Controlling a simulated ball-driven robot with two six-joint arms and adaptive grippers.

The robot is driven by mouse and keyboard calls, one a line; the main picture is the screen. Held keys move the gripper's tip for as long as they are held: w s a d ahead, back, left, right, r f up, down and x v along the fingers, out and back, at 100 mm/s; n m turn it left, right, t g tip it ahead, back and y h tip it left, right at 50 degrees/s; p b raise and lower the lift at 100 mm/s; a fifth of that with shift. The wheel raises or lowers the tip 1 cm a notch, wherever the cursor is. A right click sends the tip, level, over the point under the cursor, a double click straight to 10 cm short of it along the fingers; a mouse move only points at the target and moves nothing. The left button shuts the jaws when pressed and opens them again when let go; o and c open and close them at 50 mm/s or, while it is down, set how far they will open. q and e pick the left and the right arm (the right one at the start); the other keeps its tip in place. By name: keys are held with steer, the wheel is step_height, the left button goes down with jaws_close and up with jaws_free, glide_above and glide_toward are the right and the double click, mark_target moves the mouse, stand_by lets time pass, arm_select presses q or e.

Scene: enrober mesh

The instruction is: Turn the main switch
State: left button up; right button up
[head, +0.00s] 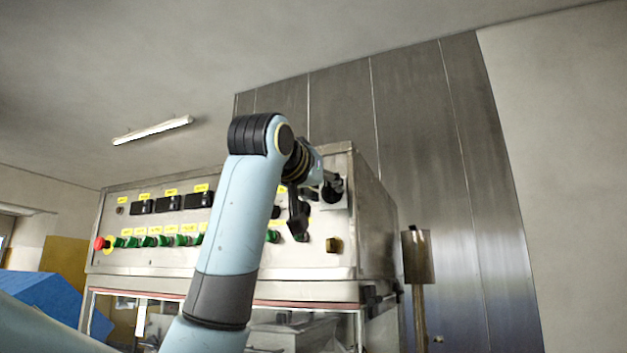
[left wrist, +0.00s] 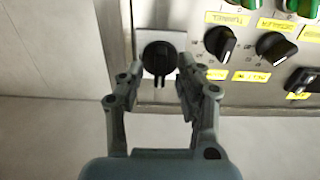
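The main switch is a black rotary knob (left wrist: 160,58) on a pale square plate near the panel's edge. In the head view it shows at the upper right of the panel (head: 333,190), partly hidden by my left gripper. My left gripper (left wrist: 162,78) is open and empty. Its two fingers point at the switch, one on each side of it in the left wrist view. I cannot tell whether they touch it. My right gripper is in neither view.
The steel control panel (head: 150,255) carries a red emergency button (head: 99,244), several green buttons and dark displays. Two other black knobs (left wrist: 220,42) (left wrist: 277,46) sit close beside the switch. A post with a metal box (head: 417,257) stands to the right.

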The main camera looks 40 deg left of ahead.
arm_select(q)
steer(key=v, duration=1.1)
